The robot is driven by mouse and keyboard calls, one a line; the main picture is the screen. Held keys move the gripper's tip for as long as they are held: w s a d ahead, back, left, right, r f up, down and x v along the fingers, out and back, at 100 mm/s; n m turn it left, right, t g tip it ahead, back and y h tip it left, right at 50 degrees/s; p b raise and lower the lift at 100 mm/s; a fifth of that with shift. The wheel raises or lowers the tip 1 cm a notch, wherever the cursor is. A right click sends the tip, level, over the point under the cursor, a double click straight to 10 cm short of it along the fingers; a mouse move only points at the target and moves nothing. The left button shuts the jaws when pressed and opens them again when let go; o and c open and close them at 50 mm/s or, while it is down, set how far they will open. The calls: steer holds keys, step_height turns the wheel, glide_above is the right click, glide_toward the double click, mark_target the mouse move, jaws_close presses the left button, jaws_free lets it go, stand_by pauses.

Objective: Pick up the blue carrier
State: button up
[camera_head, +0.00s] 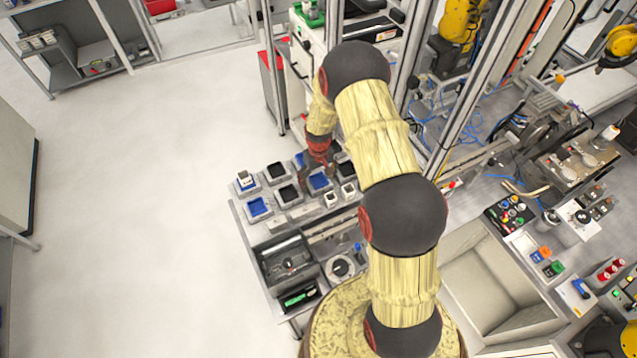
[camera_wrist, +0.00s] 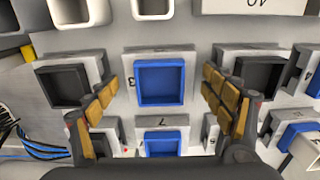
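A square blue carrier (camera_wrist: 160,82) sits in a grey holder marked 3, in the middle of the wrist view. My gripper (camera_wrist: 161,92) is open and empty, with one finger on each side of this holder; I cannot tell its height above it. A second blue carrier (camera_wrist: 162,144) sits below, in a holder marked 7. In the head view my gripper (camera_head: 318,172) is over the rows of holders, near a blue carrier (camera_head: 319,181). Other blue carriers show at the left of the rows (camera_head: 258,207) and at the back left (camera_head: 245,184).
Black carriers (camera_wrist: 72,83) and (camera_wrist: 258,75) stand in holders close on either side. White containers (camera_wrist: 70,10) stand at the far edge. A grey bin (camera_head: 287,260) lies nearer on the bench (camera_head: 246,236). The floor (camera_head: 130,200) to the left is clear.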

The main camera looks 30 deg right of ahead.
steer(key=c, duration=1.2)
steer(key=shift+c, duration=0.2)
steer(key=shift+r, duration=0.2)
